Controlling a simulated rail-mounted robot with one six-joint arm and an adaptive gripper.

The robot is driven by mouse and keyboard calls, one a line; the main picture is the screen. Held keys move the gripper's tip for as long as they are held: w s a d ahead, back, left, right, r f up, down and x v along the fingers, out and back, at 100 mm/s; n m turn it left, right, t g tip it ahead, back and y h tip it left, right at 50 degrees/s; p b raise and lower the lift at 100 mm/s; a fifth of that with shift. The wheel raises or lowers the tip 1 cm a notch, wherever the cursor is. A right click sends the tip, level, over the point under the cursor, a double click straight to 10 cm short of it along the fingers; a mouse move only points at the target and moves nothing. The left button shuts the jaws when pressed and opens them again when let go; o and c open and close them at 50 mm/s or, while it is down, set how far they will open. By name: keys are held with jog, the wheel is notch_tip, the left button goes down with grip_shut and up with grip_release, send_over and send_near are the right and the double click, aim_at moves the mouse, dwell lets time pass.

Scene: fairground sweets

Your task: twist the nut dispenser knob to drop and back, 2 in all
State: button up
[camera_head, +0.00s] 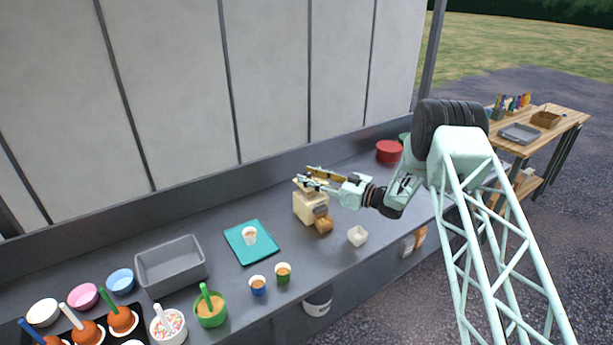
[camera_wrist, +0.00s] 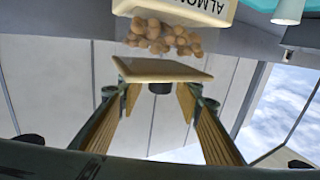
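The nut dispenser (camera_head: 309,206) is a cream box standing on the grey counter, with a grey part and a brown piece low on its front. In the wrist view it appears upside down, with a partly cut-off almond label (camera_wrist: 205,10), nuts and a cream top plate (camera_wrist: 165,70). A small dark knob (camera_wrist: 158,88) shows at that plate. My gripper (camera_head: 310,177) is over the dispenser's top. In the wrist view its two fingers (camera_wrist: 157,100) are spread on either side of the knob, with a gap visible on both sides. Contact with the knob is not visible.
A small white cup (camera_head: 357,237) stands right of the dispenser. A teal tray (camera_head: 265,251) with a filled cup is on its left. Two small filled cups (camera_head: 258,286) (camera_head: 283,273) stand near the front edge. A red round container (camera_head: 389,151) is behind my arm.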

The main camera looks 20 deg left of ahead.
jog(key=shift+w+a, duration=0.1)
jog(key=shift+a, duration=0.4)
jog(key=c, duration=0.8)
jog(key=shift+m+t+b, duration=0.55)
jog(key=shift+m+t, duration=0.05)
jog(key=shift+t, duration=0.3)
jog(key=m+t+h+b, duration=0.1)
jog(key=t+b, duration=0.1)
jog(key=m+t+h+b, duration=0.1)
jog(key=m+t+b, duration=0.1)
jog(key=t, duration=0.1)
jog(key=shift+f+h, duration=0.2)
jog(key=shift+h, duration=0.1)
jog(key=m+t+h+b, duration=0.6)
jog(key=h+b, duration=0.1)
jog(key=b, duration=0.2)
jog(key=shift+m+t, duration=0.3)
jog(key=shift+m, duration=0.1)
jog(key=shift+r+m+t+h+b, duration=0.1)
jog(key=shift+m+t+h+b, duration=0.4)
jog(key=shift+m+h, duration=0.55)
jog(key=shift+r+m+t+h+b, duration=0.1)
jog(key=shift+m+t+h+b, duration=0.4)
jog(key=shift+h, duration=0.95)
jog(key=shift+w+d+m+h, duration=0.15)
jog(key=shift+m+h, duration=1.5)
jog(key=shift+h, duration=0.85)
jog(key=shift+m+h, duration=0.4)
jog(key=shift+h, duration=0.3)
